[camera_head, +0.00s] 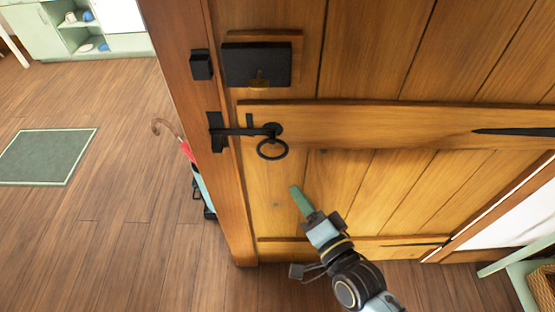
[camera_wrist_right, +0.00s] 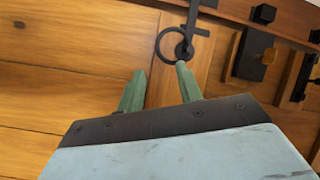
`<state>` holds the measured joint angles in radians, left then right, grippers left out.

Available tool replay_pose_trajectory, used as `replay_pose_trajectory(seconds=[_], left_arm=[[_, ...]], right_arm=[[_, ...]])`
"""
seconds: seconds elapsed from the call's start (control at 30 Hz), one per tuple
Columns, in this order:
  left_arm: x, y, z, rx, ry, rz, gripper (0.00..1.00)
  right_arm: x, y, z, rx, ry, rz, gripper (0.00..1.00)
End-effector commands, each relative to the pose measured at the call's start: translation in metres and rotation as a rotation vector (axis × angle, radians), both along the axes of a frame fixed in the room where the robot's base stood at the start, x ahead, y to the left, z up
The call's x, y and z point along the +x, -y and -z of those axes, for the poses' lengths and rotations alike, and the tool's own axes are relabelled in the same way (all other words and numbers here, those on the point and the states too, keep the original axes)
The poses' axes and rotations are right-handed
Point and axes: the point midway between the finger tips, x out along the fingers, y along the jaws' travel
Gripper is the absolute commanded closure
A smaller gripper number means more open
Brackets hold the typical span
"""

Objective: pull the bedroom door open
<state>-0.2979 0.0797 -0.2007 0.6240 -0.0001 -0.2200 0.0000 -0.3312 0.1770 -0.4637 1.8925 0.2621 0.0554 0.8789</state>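The wooden bedroom door (camera_head: 340,185) stands shut in its frame in the head view. Its black ring handle (camera_head: 272,148) hangs from a round plate, with a latch bar (camera_head: 240,131) reaching left to the frame. My right gripper (camera_head: 301,201) is below and right of the ring in the head view, apart from the door hardware as far as I can see. In the right wrist view its two green fingers (camera_wrist_right: 160,80) are spread with nothing between them, and the ring (camera_wrist_right: 172,45) shows just beyond the right fingertip. My left gripper is out of view.
A black lock box (camera_head: 257,65) sits above the latch. Left of the door frame (camera_head: 180,80), an umbrella (camera_head: 184,148) stands by the post. A green mat (camera_head: 45,157) lies on open floor. A pale green stand with a basket (camera_head: 541,290) is at lower right.

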Motion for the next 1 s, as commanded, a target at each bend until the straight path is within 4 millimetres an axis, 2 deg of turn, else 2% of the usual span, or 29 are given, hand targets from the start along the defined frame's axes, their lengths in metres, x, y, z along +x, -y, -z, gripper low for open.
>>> replay_pose_trajectory(seconds=[0.3, 0.5, 0.7, 1.0], left_arm=[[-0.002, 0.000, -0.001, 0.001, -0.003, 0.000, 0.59], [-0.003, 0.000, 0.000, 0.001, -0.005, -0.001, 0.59], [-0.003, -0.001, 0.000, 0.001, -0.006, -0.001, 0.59], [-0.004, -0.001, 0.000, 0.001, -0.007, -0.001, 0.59]], right_arm=[[0.061, -0.032, -0.001, -0.001, 0.004, 0.001, 0.64], [0.089, -0.046, 0.000, -0.002, 0.002, 0.001, 0.64], [0.102, -0.053, 0.000, -0.003, 0.001, 0.000, 0.64], [0.103, -0.053, 0.000, -0.003, 0.000, 0.001, 0.66]])
